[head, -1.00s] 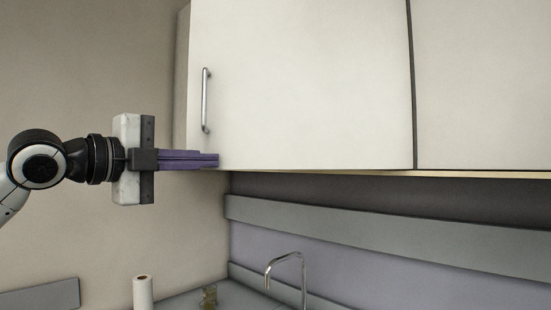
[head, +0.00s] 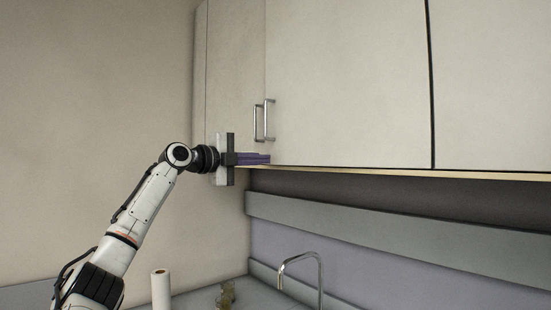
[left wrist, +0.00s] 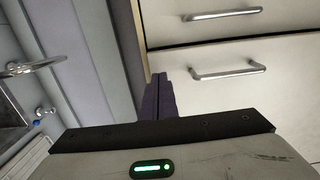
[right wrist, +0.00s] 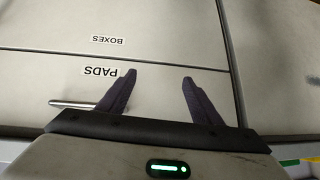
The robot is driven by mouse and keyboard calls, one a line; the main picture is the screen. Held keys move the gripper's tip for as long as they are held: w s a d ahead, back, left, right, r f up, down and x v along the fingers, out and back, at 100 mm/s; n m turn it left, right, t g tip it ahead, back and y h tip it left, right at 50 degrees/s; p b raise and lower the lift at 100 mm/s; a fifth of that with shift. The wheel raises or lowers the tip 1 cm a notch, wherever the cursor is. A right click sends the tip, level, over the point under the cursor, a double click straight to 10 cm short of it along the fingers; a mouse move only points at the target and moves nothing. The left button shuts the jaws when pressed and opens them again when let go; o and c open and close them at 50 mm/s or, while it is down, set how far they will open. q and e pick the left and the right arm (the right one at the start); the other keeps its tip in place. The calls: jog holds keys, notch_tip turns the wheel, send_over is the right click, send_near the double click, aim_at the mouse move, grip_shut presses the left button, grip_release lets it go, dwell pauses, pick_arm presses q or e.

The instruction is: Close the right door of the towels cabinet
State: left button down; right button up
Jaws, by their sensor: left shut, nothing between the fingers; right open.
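The cabinet's right door (head: 350,80) is a wide pale panel with an upright metal handle (head: 267,120) at its left edge. The left door (head: 235,75) with its own handle (head: 257,123) is beside it. The right door looks nearly in line with the left one; I cannot tell whether a small gap remains. My left gripper (head: 268,158) is shut and empty, at the doors' lower edge below the handles; contact is unclear. In the left wrist view, its purple fingers (left wrist: 160,98) are beside the two handled panels. My right gripper (right wrist: 158,82) is open and empty.
Below the cabinet are a tap (head: 300,265), a paper roll (head: 161,290) and a counter. The right wrist view shows panels labelled BOXES (right wrist: 107,40) and PADS (right wrist: 100,72), with a handle (right wrist: 73,104) beside the left finger.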

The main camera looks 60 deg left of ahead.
pick_arm(q)
jog(key=shift+w+a, duration=0.2)
jog(key=shift+w, duration=0.4)
pick_arm(e)
jog(key=shift+d+r, duration=0.15)
jog(key=shift+d, duration=0.05)
